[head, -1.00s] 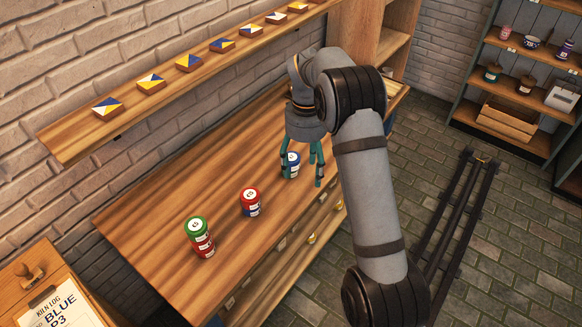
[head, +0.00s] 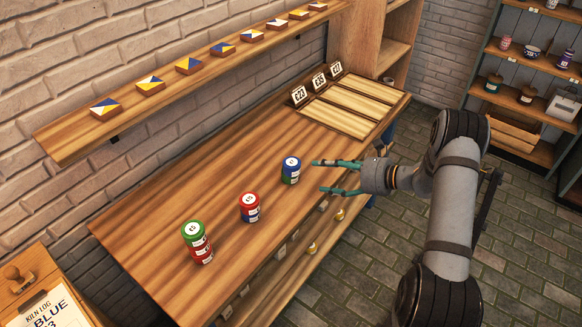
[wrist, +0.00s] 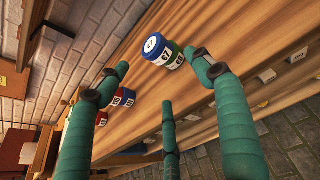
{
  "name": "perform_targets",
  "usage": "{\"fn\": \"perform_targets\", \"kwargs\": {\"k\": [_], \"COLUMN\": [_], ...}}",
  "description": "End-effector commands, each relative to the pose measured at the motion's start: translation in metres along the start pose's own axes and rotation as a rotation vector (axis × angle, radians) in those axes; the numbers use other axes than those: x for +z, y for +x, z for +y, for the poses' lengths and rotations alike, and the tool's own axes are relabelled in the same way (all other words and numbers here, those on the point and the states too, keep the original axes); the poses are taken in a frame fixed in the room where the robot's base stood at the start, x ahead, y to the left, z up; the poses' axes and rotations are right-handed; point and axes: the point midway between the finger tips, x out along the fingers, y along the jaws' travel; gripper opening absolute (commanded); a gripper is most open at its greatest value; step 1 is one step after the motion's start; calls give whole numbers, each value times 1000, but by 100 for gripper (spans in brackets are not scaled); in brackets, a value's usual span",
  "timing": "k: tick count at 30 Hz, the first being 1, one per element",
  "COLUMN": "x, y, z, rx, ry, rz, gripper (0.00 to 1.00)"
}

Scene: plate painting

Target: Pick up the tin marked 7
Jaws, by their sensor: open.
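A blue-topped tin (head: 291,163) stands on the wooden bench, at the back right of a row of tin stacks. In the wrist view this blue tin (wrist: 155,47) bears a label that seems to end in 7, and a green tin (wrist: 172,59) is under it. My gripper (head: 318,176) is open and empty. It lies just right of the blue stack in the head view, fingers pointing left at it. In the wrist view the stack is ahead of and between the spread fingers, apparently not touched.
A red-over-blue stack (head: 250,200) and a green-over-red stack (head: 194,232) stand nearer on the bench (head: 185,195). A wall shelf (head: 75,143) with painted tiles runs above. Pale panels with number tags (head: 318,83) lie at the bench's far end. Drawers with knobs line the front.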

Motion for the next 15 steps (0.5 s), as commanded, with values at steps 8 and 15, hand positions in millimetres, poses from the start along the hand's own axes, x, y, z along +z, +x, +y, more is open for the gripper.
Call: {"fn": "perform_targets", "kwargs": {"k": [8, 15], "x": [2, 1], "y": [27, 52], "z": [2, 1], "rx": [7, 4], "ry": [-113, -112], "rz": [1, 1], "gripper": [67, 67]}}
